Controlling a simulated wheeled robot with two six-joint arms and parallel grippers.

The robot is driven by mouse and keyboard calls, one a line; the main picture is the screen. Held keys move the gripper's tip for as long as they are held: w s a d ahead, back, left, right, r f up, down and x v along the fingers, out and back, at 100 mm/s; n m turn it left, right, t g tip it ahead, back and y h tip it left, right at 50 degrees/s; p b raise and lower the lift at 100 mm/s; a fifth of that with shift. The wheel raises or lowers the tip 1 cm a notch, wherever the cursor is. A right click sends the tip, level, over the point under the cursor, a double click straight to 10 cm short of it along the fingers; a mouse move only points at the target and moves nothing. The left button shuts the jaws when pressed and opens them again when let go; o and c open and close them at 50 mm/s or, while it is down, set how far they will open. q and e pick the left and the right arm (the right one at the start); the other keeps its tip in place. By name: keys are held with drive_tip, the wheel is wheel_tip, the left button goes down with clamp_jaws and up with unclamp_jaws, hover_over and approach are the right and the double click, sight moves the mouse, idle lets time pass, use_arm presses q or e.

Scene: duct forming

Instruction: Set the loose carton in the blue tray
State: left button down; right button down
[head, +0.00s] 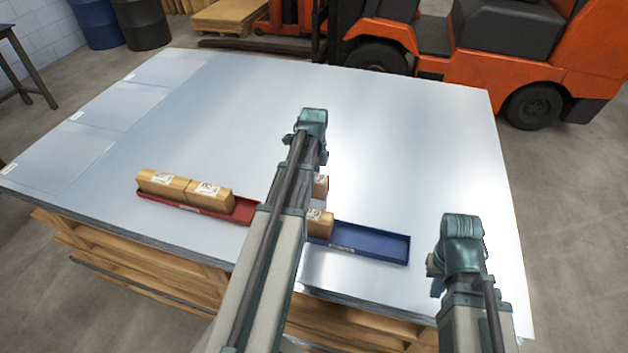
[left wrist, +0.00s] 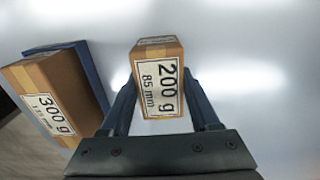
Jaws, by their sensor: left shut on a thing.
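My left gripper (left wrist: 160,88) is shut on a brown carton (left wrist: 157,75) labelled 200 g, 85 mm. In the head view a small part of this carton (head: 320,184) shows beside my left arm, which hides the left fingers. The blue tray (head: 372,241) lies on the table just in front of it. A carton labelled 300 g (left wrist: 42,100) sits in the tray's left part; it also shows in the head view (head: 321,224), partly hidden by my arm. The tray's right part is empty. My right gripper (head: 436,275) is at the right; its fingers are mostly hidden.
A red tray (head: 246,211) holding two cartons (head: 185,188) lies left of my left arm. The metal-topped table (head: 400,130) is clear at the back and right. Flat sheets lie at its far left. An orange forklift (head: 400,45) stands behind it.

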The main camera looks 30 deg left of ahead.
drive_tip(key=shift+r, duration=0.1)
